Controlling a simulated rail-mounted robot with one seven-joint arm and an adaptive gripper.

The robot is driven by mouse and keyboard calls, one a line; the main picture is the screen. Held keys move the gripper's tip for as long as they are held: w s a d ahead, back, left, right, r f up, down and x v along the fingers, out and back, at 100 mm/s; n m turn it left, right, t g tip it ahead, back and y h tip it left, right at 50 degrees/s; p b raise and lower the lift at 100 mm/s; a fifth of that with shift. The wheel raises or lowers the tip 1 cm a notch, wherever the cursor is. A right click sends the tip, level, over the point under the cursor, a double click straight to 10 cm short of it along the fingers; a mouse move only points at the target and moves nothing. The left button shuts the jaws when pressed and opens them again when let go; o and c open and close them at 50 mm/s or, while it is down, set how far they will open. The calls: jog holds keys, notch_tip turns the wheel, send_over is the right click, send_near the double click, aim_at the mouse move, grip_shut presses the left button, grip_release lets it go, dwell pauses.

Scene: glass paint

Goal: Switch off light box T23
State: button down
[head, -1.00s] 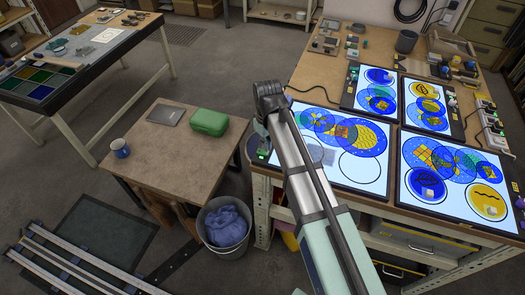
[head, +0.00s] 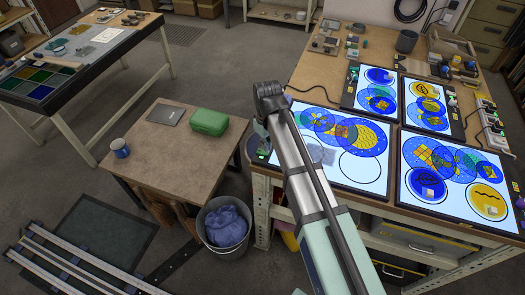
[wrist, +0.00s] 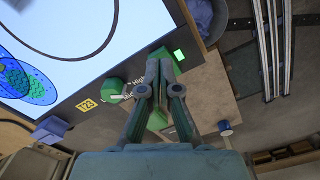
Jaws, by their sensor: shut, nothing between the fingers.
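The light box (wrist: 70,40) in the wrist view has a bright white panel and a dark frame. A yellow tag (wrist: 87,104) on the frame seems to read T23, though small and turned. A green knob (wrist: 112,88) sits on the frame beside a "High" marking, and a small green light (wrist: 179,54) glows near the corner. My gripper (wrist: 161,56) is shut and empty, its fingertips over the frame between knob and green light; contact cannot be told. In the head view the same lit box (head: 372,172) is partly hidden by my arm.
Other lit boxes (head: 470,213) with blue and yellow glass stand close by on the bench. A blue-purple block (wrist: 50,129) is at the frame's other end. A low table with a green case (head: 209,121) and blue mug (head: 120,148) stands left; a bucket (head: 225,228) is below.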

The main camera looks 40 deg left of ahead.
jog(key=shift+f+b, duration=0.4)
jog(key=shift+f, duration=0.6)
dwell(0.5)
jog(key=shift+r, duration=0.15)
jog(key=shift+r+p, duration=2.2)
jog(key=shift+r, duration=1.15)
